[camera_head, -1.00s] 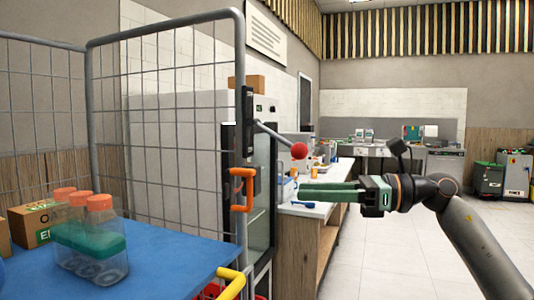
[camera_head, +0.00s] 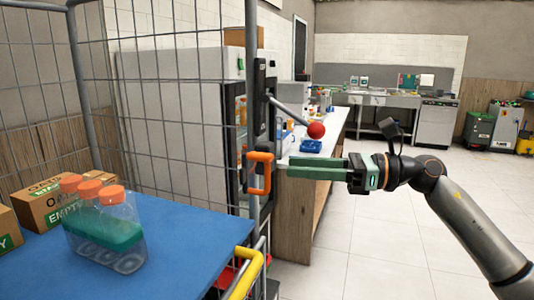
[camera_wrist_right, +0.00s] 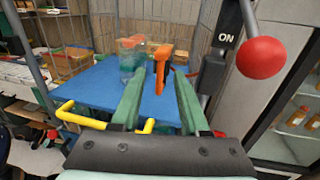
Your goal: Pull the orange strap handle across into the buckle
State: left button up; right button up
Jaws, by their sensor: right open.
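The orange strap handle (camera_head: 260,172) is a loop hanging at the cage's front post, below a black fitting. In the right wrist view the handle (camera_wrist_right: 161,65) shows just beyond and between my fingertips. My right gripper (camera_head: 290,167) has long green fingers, which point left at the handle from a short distance. I cannot make out the buckle with certainty. My left gripper is not in view.
A lever with a red ball (camera_head: 316,130) sticks out above the handle, close to my right gripper. Orange-capped bottles (camera_head: 105,235) and cardboard boxes (camera_head: 45,203) stand on the blue surface (camera_head: 185,245). A yellow bar (camera_head: 245,272) lies below. Open floor is at right.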

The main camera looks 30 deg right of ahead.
aim_at(266, 165)
jog(key=shift+p+x, duration=1.45)
jog(key=shift+x, duration=1.95)
grip_shut()
